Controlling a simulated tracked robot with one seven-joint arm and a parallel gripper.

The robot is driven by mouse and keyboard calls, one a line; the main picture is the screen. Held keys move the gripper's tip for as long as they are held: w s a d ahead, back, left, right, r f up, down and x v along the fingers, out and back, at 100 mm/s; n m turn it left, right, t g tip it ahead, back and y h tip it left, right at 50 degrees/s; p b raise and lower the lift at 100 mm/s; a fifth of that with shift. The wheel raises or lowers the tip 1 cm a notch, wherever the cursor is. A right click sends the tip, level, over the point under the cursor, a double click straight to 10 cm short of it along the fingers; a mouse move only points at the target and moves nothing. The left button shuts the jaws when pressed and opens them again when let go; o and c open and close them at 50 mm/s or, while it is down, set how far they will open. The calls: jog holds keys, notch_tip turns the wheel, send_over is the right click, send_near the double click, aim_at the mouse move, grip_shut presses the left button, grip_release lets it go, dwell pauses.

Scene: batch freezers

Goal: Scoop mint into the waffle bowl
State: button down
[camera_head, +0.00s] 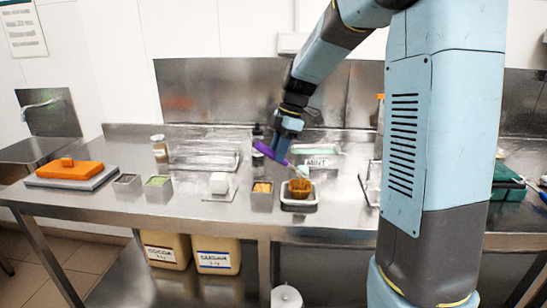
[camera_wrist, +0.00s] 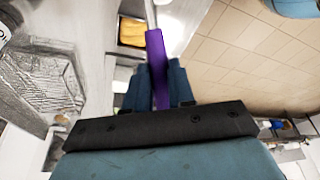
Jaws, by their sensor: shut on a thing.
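My gripper (camera_head: 284,139) is shut on the purple handle of a scoop (camera_head: 268,151) and holds it tilted above the steel table. In the wrist view the purple handle (camera_wrist: 155,65) runs between the blue fingers (camera_wrist: 158,88). The scoop's metal end reaches down toward the brown waffle bowl (camera_head: 300,187), with a small pale green patch by it. The waffle bowl stands in a dark-rimmed square holder (camera_head: 299,202) near the table's front edge. A tub labelled MINT (camera_head: 317,162) stands behind the bowl. Whether the scoop touches the bowl is too small to tell.
Small steel tins stand left of the bowl, one with orange contents (camera_head: 262,190), another with green (camera_head: 158,182). A white block (camera_head: 219,183) sits on a small plate. An orange lidded thing (camera_head: 69,169) lies far left.

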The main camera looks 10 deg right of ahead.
jog(key=d+r+y, duration=0.1)
jog(key=d+y, duration=0.1)
jog(key=shift+w+d+r+y, duration=0.15)
jog(key=shift+w+r+y, duration=0.05)
jog(key=shift+r+y, duration=0.15)
jog(key=shift+w+d+r+g+y, duration=0.15)
jog(key=shift+d+r+g+y, duration=0.05)
jog(key=shift+d+y, duration=0.45)
jog(key=shift+w+d+r+g+y, duration=0.1)
jog(key=shift+d+r+g+y, duration=0.15)
jog(key=shift+d+y, duration=0.4)
jog(key=shift+w+d+r+g+y, duration=0.15)
jog(key=shift+d+r+y, duration=0.05)
jog(key=shift+d+y, duration=0.4)
